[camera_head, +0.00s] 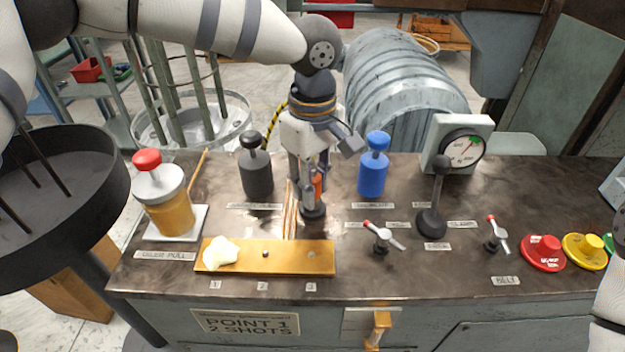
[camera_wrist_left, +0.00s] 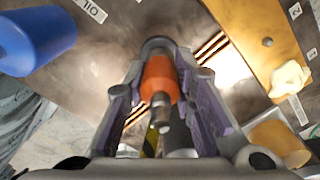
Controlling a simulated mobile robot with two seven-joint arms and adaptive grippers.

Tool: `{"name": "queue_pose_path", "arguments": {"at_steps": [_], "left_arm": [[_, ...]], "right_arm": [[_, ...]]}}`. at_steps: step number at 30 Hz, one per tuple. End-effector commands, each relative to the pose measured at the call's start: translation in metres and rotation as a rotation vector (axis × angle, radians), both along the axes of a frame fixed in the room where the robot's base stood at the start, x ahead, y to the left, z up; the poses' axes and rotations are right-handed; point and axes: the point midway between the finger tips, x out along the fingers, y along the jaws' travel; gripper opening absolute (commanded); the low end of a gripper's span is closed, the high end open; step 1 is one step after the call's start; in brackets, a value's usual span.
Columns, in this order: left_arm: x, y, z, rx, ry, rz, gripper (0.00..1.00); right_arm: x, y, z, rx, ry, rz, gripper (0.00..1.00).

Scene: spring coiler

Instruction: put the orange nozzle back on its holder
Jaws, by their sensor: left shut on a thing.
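The orange nozzle (camera_head: 318,184) is between the fingers of my left gripper (camera_head: 313,190), which points down over the middle of the bench. In the left wrist view the nozzle (camera_wrist_left: 160,76) shows as an orange body with a metal tip, and the purple-grey fingers close on it from both sides. A dark round holder (camera_head: 312,211) stands on the bench top directly under the gripper. In the wrist view a grey rim (camera_wrist_left: 157,45) shows just beyond the nozzle. I cannot tell whether nozzle and holder touch. My right gripper is not in view.
A black bottle (camera_head: 257,173) and a blue bottle (camera_head: 373,170) flank the gripper. A brass strip (camera_head: 290,257) with a white lump lies in front. A black lever (camera_head: 433,215), a gauge (camera_head: 462,148) and an amber jar (camera_head: 165,205) stand farther out.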

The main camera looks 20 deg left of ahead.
Motion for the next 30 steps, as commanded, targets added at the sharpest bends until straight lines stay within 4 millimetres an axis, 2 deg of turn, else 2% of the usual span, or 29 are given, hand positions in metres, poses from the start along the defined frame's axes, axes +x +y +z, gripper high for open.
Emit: {"name": "queue_pose_path", "arguments": {"at_steps": [7,8,11,19,22,30], "left_arm": [[0.000,0.000,-0.003,0.000,0.000,0.000,0.00],[0.000,0.000,-0.003,0.000,0.000,0.000,0.26],[0.000,0.000,-0.002,0.000,-0.001,0.000,0.47],[0.000,0.000,-0.003,0.000,0.000,0.000,0.47],[0.001,0.000,0.005,-0.001,-0.003,0.001,0.47],[0.001,0.000,0.075,-0.002,-0.005,0.001,0.47]], "right_arm": [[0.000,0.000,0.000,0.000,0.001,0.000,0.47],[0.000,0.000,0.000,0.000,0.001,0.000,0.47],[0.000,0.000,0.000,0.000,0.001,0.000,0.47],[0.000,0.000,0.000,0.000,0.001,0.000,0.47],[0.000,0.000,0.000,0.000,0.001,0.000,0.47],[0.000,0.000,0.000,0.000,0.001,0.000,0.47]]}}
